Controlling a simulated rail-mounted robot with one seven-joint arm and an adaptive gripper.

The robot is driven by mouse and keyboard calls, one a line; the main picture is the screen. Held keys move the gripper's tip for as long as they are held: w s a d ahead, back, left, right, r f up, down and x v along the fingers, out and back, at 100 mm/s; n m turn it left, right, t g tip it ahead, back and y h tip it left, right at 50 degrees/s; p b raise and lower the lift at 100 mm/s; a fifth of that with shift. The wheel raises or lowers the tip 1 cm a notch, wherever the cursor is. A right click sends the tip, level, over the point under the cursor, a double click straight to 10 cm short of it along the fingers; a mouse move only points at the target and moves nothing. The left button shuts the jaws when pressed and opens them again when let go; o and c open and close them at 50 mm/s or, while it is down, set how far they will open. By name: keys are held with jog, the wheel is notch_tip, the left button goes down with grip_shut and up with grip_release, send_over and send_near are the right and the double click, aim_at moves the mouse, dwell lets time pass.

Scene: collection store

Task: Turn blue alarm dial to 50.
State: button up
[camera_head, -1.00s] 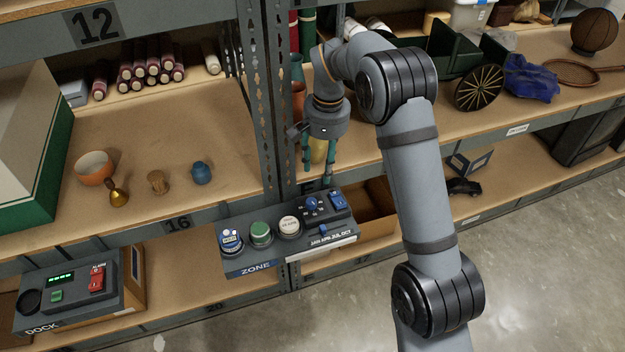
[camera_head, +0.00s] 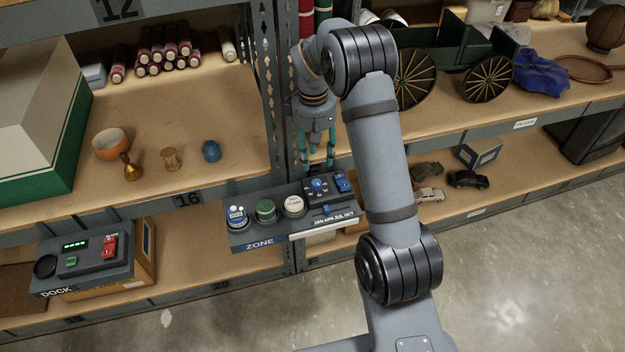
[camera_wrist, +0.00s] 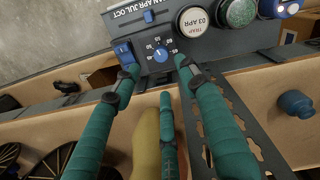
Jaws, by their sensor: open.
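The blue dial (camera_head: 317,184) is a small round knob with white marks around it, on the dark ZONE panel (camera_head: 247,225). In the wrist view the dial (camera_wrist: 160,54) shows a white pointer line and small numbers that I cannot read surely. My gripper (camera_head: 317,165) is above and just behind the dial, with teal fingers pointing down. In the wrist view my gripper (camera_wrist: 158,72) has its fingers spread apart, two tips at either side of the dial and one nearer. Nothing is held; I cannot tell whether any tip touches the panel.
A blue switch (camera_head: 343,181) sits right beside the dial. White (camera_head: 293,204), green (camera_head: 265,209) and blue (camera_head: 236,215) round buttons stand to its left. A shelf upright (camera_head: 279,120) rises close behind my gripper. The DOCK panel (camera_head: 85,262) is at lower left.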

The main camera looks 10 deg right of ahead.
aim_at(317, 183)
notch_tip(317, 183, down, 10)
jog(key=shift+w+d+f+b, duration=0.1)
jog(key=shift+f+b, duration=0.05)
jog(key=shift+b, duration=0.45)
jog(key=shift+c, duration=0.9)
grip_shut()
